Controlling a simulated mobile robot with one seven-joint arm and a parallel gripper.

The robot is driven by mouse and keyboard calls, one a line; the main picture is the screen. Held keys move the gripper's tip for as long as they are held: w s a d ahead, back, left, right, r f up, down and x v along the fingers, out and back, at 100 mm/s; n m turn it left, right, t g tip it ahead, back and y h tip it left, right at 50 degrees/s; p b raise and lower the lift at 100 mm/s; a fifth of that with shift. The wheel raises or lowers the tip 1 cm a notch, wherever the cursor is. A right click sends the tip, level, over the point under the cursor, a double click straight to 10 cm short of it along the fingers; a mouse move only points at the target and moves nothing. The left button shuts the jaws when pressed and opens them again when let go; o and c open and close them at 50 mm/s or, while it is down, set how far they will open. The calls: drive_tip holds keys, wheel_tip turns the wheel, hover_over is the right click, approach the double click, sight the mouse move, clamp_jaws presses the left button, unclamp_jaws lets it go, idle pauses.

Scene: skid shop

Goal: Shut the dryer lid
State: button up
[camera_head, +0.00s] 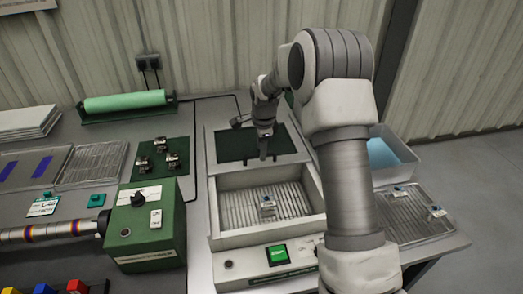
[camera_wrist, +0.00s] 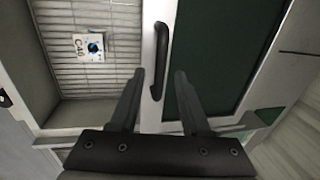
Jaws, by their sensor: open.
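The dryer (camera_head: 265,225) is a pale box with a ribbed bed, and its bed is uncovered. Its lid (camera_head: 250,145), with a dark green panel, stands open at the back of the box. In the wrist view the lid's green panel (camera_wrist: 225,50) fills the right, and a black bar handle (camera_wrist: 160,60) runs along its pale edge. My gripper (camera_wrist: 157,72) is open, with its two fingers on either side of the handle's lower end. I cannot tell whether they touch it. In the head view my gripper (camera_head: 264,150) is in front of the lid.
A green control box (camera_head: 150,230) stands left of the dryer. A wire rack (camera_head: 415,220) with small parts and a bin with blue contents (camera_head: 385,152) are on the right.

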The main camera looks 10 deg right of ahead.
drive_tip(key=shift+f, duration=0.3)
clamp_jaws()
idle(1.3)
